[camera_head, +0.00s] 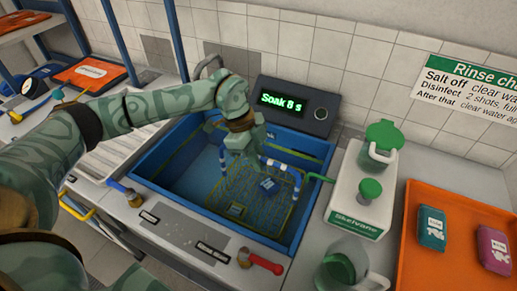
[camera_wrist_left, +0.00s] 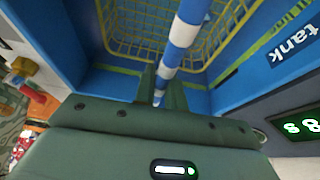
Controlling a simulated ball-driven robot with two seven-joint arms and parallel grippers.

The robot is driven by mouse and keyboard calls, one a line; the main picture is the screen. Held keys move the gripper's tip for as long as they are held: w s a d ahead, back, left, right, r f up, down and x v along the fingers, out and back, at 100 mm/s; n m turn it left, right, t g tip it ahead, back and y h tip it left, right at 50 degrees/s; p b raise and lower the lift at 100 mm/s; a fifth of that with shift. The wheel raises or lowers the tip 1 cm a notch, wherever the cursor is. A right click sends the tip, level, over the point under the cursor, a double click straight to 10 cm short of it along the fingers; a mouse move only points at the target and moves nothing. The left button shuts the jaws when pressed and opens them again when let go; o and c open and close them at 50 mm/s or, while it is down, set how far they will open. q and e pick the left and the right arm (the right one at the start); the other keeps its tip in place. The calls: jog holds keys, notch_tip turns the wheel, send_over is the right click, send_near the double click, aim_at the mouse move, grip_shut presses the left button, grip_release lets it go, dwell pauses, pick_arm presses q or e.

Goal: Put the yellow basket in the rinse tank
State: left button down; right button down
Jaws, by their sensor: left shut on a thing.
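The yellow wire basket (camera_head: 238,205) is inside the walls of the blue rinse tank (camera_head: 163,168). I cannot tell whether it touches the tank floor. Its blue-and-white striped handle (camera_head: 284,164) stands up over it. My left gripper (camera_head: 238,160) reaches down into the tank and is shut on this handle. In the left wrist view the handle (camera_wrist_left: 183,35) runs between the fingers (camera_wrist_left: 158,98), with the yellow mesh (camera_wrist_left: 125,45) beyond. A small blue piece (camera_head: 268,185) shows in the basket. My right gripper is out of view.
A display (camera_head: 294,104) behind the tank reads "Soak 8 s". Right of the tank stand a white container (camera_head: 357,205) with green pump, a clear jug (camera_head: 340,270) and an orange tray (camera_head: 425,265) with two packets. A red-handled valve (camera_head: 262,262) is at the front edge.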

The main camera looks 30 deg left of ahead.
pick_arm(q)
jog(key=shift+w+f, duration=0.1)
jog(key=shift+f, duration=0.35)
jog(key=shift+r, duration=0.1)
jog(key=c, duration=1.9)
grip_release()
jog(key=o, duration=0.4)
jog(key=shift+o, duration=0.2)
jog(key=p+v, duration=0.3)
jog(key=v, duration=0.9)
